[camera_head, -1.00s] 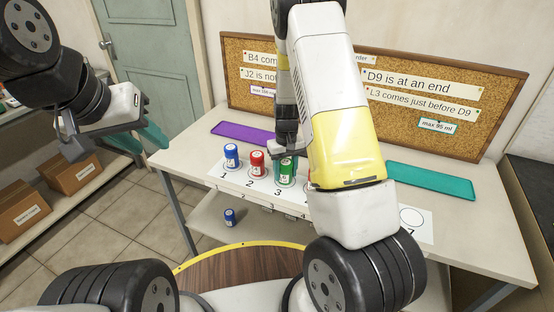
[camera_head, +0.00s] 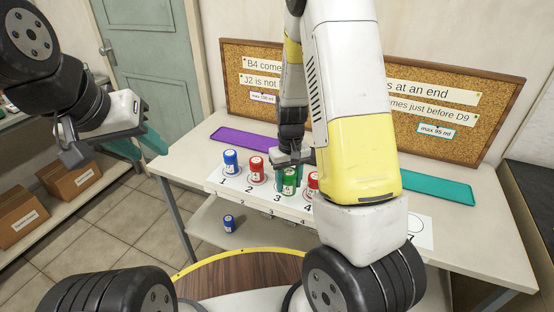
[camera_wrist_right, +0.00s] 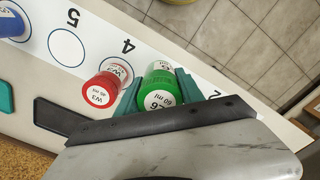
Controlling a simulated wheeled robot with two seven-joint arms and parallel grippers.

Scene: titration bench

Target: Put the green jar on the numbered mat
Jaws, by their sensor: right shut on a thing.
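The green jar (camera_head: 289,182) is at spot 3 of the white numbered mat (camera_head: 262,198). My right gripper (camera_head: 293,162) is shut on it from above. In the right wrist view the jar (camera_wrist_right: 158,90) sits between the teal fingers, with its green lid toward the camera. Whether its base touches the mat I cannot tell. A red jar (camera_head: 312,181) stands close beside it at 4, another red jar (camera_head: 256,169) at 2 and a blue jar (camera_head: 230,161) at 1. My left gripper (camera_head: 138,147) is open and empty, off the table's left side.
A purple tray (camera_head: 240,141) lies behind the mat, a teal tray (camera_head: 430,183) to the right. Another blue jar (camera_wrist_right: 10,25) shows beyond empty spot 5 in the wrist view. A small blue jar (camera_head: 229,223) is below the tabletop. A corkboard (camera_head: 235,75) stands behind.

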